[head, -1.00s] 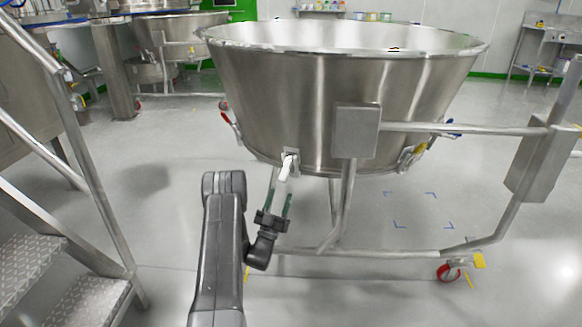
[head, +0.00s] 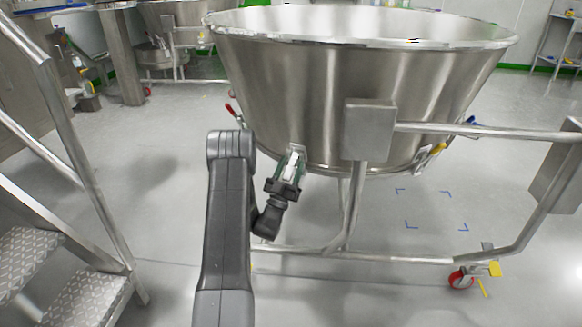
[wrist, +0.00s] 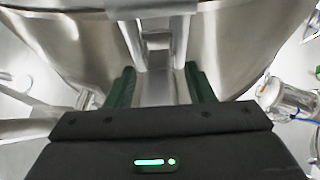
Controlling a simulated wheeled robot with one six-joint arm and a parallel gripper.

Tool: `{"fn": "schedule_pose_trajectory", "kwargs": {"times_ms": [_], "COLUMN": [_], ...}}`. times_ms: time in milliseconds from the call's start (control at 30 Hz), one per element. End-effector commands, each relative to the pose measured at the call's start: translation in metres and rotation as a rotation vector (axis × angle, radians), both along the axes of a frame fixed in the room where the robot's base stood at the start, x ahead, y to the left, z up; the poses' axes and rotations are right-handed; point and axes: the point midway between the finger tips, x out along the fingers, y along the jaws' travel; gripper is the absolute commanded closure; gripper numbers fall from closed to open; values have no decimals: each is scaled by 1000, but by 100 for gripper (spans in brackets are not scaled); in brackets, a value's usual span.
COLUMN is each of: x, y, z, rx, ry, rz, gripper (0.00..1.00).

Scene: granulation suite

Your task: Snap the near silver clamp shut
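The near silver clamp (head: 298,150) is mounted low on the front wall of the large steel bowl (head: 300,90). Its pale lever (head: 291,166) slopes down from the mount. My gripper (head: 291,167) reaches up to it from below, with the lever between its green fingers. In the wrist view my gripper (wrist: 161,85) is open, one finger on each side of the silver clamp lever (wrist: 159,60), with visible gaps. I cannot tell whether the lever touches anything deeper in the gripper.
Other clamps with red (head: 231,110), yellow (head: 438,150) and blue (head: 472,121) handles sit around the bowl. A steel box (head: 370,130) and frame tube (head: 480,131) stand right of the clamp. A lower rail (head: 400,258) runs beneath. Metal stairs (head: 60,265) stand at left.

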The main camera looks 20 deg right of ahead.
Motion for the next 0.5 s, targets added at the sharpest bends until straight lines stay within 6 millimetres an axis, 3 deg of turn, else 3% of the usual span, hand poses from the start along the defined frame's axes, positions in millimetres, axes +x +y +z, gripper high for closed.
{"fn": "schedule_pose_trajectory", "kwargs": {"times_ms": [33,233,500], "x": [0,0,0], "y": [0,0,0], "z": [0,0,1], "rx": [0,0,11], "ry": [0,0,7], "rz": [0,0,1], "gripper": [61,100,100]}}
